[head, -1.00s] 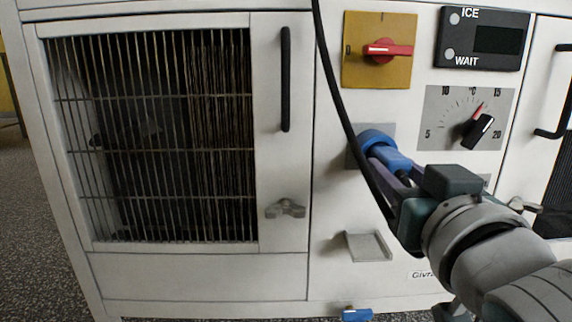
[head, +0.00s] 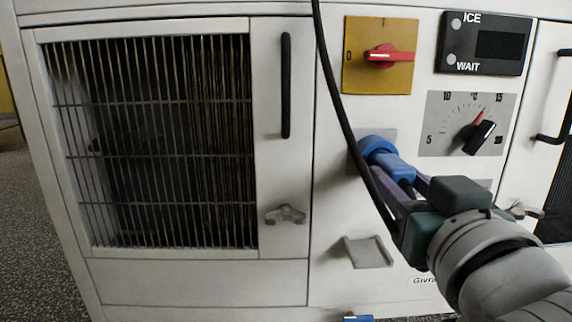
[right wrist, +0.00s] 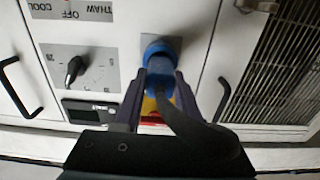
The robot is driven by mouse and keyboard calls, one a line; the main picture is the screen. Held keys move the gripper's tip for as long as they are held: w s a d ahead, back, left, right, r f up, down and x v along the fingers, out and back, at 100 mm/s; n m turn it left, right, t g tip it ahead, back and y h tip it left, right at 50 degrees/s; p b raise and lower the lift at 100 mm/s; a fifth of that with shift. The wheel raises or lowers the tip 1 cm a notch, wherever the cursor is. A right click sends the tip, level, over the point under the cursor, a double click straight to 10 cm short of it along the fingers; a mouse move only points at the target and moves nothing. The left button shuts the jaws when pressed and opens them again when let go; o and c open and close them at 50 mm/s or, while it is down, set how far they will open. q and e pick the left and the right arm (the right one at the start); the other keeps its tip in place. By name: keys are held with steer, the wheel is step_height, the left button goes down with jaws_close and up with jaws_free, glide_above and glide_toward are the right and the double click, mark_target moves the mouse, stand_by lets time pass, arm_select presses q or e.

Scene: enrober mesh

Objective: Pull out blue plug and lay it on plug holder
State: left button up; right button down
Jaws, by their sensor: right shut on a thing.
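The blue plug (head: 396,166) is at the socket plate (head: 360,154) on the white machine front, with its round blue collar against or very near the plate. I cannot tell whether it is fully seated. My right gripper (head: 404,181) is shut on the plug body, its purple fingers on either side. The right wrist view shows the plug (right wrist: 159,82) between the fingers (right wrist: 157,97), with a thick dark cable running back from it. A small grey metal ledge (head: 369,252), seemingly the plug holder, sticks out empty below the socket. My left gripper is out of view.
A black cable (head: 340,105) hangs in front of the panel, passing close to my right gripper. The red switch (head: 388,56) and temperature dial (head: 480,132) are above. A barred door (head: 150,140) with a latch (head: 285,214) is left. A blue part (head: 357,318) shows at the bottom edge.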

steer(key=shift+s, duration=1.1)
steer(key=shift+s+r+p, duration=0.15)
steer(key=shift+s+p, duration=0.1)
steer(key=shift+p, duration=0.2)
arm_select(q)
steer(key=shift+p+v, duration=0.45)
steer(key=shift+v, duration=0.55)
arm_select(e)
steer(key=shift+s, duration=1.4)
